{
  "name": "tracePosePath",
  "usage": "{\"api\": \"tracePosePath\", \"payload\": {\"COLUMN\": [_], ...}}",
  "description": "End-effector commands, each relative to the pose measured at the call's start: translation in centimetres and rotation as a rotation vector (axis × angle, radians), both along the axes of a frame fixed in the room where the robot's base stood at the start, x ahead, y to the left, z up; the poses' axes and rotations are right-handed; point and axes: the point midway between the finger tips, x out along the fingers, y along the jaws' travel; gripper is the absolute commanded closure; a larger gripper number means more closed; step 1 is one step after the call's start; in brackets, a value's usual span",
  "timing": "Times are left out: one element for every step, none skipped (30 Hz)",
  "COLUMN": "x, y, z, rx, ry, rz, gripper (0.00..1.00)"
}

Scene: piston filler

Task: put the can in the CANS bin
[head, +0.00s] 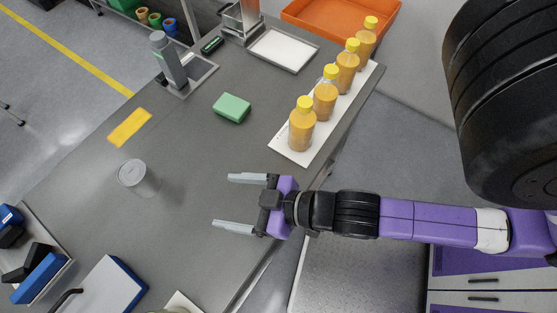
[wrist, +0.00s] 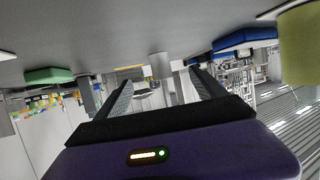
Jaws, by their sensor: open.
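A pale grey can (head: 138,178) stands upright on the dark grey bench, left of centre in the head view. My gripper (head: 222,202) is to its right, open and empty, with its two fingers pointing left towards the can and a clear gap between. In the wrist view, where the bench top appears at the top, the can (wrist: 160,66) shows small between my open fingers (wrist: 160,80). No bin with a readable CANS label shows in either view.
Several orange bottles with yellow caps (head: 301,126) stand on a white strip along the bench edge. An orange tray (head: 340,22) sits at the back.

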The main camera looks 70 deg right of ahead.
Motion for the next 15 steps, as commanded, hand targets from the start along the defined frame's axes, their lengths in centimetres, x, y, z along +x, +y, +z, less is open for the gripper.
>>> {"api": "tracePosePath", "payload": {"x": [-2.1, -3.1, -4.4, -5.2, -6.1, -7.1, -7.8, -8.4, -9.0, -9.4, -9.8, -10.2, -10.4, -10.6, -10.7], "y": [-0.3, -0.4, -0.5, -0.6, -0.8, -0.9, -1.0, -1.2, -1.3, -1.4, -1.5, -1.6, -1.6, -1.7, -1.7], "z": [0.3, 0.7, 1.3, 1.7, 2.2, 2.9, 3.3, 3.8, 4.3, 4.7, 5.0, 5.4, 5.6, 5.8, 5.9], "rx": [0.004, 0.006, 0.009, 0.01, 0.011, 0.012, 0.014, 0.013, 0.014, 0.013, 0.012, 0.012, 0.012, 0.012, 0.011], "ry": [-0.002, -0.01, -0.023, -0.032, -0.04, -0.052, -0.059, -0.067, -0.077, -0.083, -0.088, -0.095, -0.098, -0.102, -0.104], "rz": [-0.001, -0.003, -0.005, -0.007, -0.012, -0.017, -0.023, -0.028, -0.035, -0.04, -0.044, -0.049, -0.052, -0.054, -0.057], "gripper": [0.19, 0.19, 0.19, 0.19, 0.19, 0.19, 0.19, 0.19, 0.19, 0.19, 0.19, 0.19, 0.16, 0.15, 0.15]}}
